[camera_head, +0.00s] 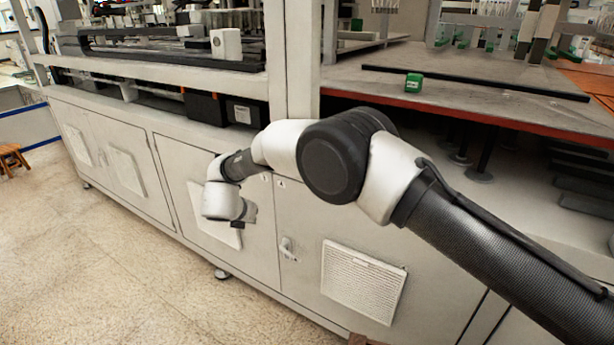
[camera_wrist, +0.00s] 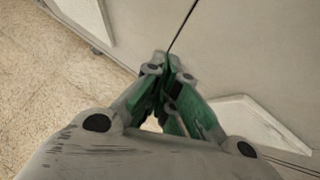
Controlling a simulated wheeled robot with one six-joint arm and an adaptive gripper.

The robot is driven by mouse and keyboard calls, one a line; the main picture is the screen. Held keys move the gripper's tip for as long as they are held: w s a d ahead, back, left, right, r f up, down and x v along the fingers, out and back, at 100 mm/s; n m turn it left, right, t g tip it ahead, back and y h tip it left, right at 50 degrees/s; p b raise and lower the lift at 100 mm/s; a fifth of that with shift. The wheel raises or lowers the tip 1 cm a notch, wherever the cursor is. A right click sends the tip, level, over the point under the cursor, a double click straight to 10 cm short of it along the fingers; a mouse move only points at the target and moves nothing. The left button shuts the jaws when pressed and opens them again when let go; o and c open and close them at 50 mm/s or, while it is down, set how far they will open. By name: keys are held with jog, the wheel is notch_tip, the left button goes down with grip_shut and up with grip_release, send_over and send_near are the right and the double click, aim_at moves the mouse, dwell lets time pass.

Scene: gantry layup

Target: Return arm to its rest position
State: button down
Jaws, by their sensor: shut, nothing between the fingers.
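My gripper (camera_wrist: 168,66) shows in the wrist view with its green-padded fingers together and nothing between them. It points toward the pale cabinet front, close to a door seam; I cannot tell whether it touches. In the head view my arm reaches from the lower right across the cabinet, and its wrist end hangs in front of the cabinet doors. The gripper's fingers are hidden there behind the wrist.
The machine cabinet (camera_head: 255,235) has vent panels (camera_head: 362,281) and a door handle (camera_head: 287,248). Above right is a red-edged table (camera_head: 480,115) with a green block (camera_head: 413,83). A wooden stool (camera_head: 12,158) stands far left. The speckled floor (camera_head: 110,270) is clear at lower left.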

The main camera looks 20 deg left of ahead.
jog(key=s+a+f+n+g+y, duration=0.25)
jog(key=a+n+y, duration=0.2)
jog(key=n, duration=1.05)
jog(key=s+d+r+n+g, duration=0.1)
jog(key=d+r+n+g, duration=0.1)
jog(key=d+r+n, duration=0.6)
jog(key=s+d+r+n+g, duration=0.15)
jog(key=d+r+n, duration=0.35)
jog(key=d, duration=0.8)
jog(key=s+d+r+n+g, duration=0.1)
jog(key=d+r+n+g, duration=0.2)
jog(key=d+r+n, duration=0.5)
jog(key=s+d+r+t+h, duration=0.1)
jog(key=s+d+r, duration=0.4)
jog(key=d, duration=1.2)
jog(key=s+d+r+m+t+h, duration=0.1)
jog(key=s+d+r, duration=0.4)
jog(key=d, duration=1.2)
jog(key=s+d+r+t+h, duration=0.2)
jog(key=s+d+r, duration=0.3)
jog(key=d, duration=1.2)
jog(key=s+h, duration=0.1)
jog(key=s, duration=0.1)
jog(key=shift+s+r+m+h, duration=0.15)
jog(key=shift+s+m+h, duration=0.15)
jog(key=shift+s+h, duration=0.1)
jog(key=shift+d, duration=0.1)
